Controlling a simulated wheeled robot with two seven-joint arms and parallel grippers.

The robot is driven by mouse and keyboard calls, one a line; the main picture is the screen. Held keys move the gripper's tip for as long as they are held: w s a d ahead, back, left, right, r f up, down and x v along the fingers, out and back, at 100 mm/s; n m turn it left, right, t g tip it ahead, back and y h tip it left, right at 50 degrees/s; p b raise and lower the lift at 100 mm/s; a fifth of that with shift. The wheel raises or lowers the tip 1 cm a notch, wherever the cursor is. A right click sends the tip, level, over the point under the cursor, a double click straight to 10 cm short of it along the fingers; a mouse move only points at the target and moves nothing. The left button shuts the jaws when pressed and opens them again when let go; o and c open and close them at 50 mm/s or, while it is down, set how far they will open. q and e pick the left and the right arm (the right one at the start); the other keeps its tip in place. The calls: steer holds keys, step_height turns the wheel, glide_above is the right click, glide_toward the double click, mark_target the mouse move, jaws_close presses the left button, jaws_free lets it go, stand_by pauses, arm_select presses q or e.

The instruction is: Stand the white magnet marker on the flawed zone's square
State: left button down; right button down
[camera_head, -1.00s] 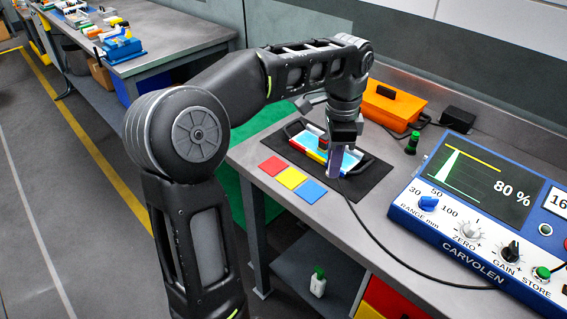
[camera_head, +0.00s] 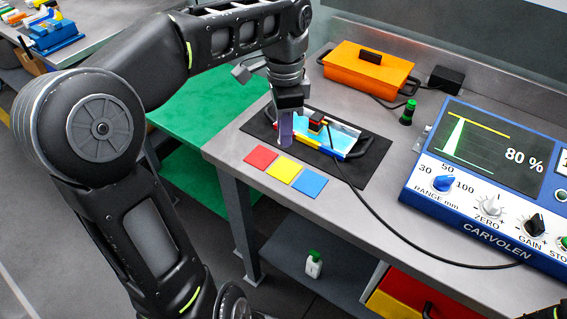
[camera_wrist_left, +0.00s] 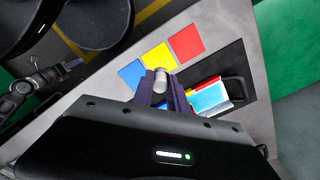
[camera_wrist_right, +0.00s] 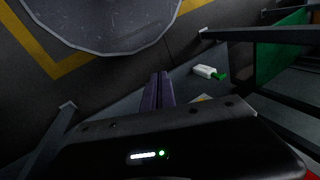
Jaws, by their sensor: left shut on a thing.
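In the head view my left gripper (camera_head: 286,132) points down by the left end of the tray. In the left wrist view its fingers (camera_wrist_left: 164,88) are shut on a small whitish cylinder (camera_wrist_left: 160,73), which I take to be the white magnet marker. The cylinder's end shows beside the yellow square (camera_wrist_left: 157,57); its height above the table is unclear. The red square (camera_head: 260,157), yellow square (camera_head: 284,170) and blue square (camera_head: 309,182) lie in a row before the tray. In the right wrist view my right gripper (camera_wrist_right: 158,88) is shut, with nothing visible between its fingers.
The tray (camera_head: 355,147) sits on a black mat (camera_head: 372,166), with a red-and-black probe (camera_head: 316,122) on it. Its cable runs to the blue instrument (camera_head: 470,210), reading 80 %. An orange case (camera_head: 368,72) and green-topped bottle (camera_head: 408,112) stand behind. A white bottle (camera_head: 313,264) stands below.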

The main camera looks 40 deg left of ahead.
arm_select(q)
glide_above(285, 169)
steer(key=shift+f, duration=2.4)
arm_select(e)
steer(key=shift+f, duration=0.25)
arm_select(q)
step_height(285, 169, down, 3)
steer(key=shift+s+r, duration=0.1)
steer(key=shift+f, duration=0.5)
steer(key=shift+f, duration=0.1)
steer(key=c, duration=1.3)
jaws_free()
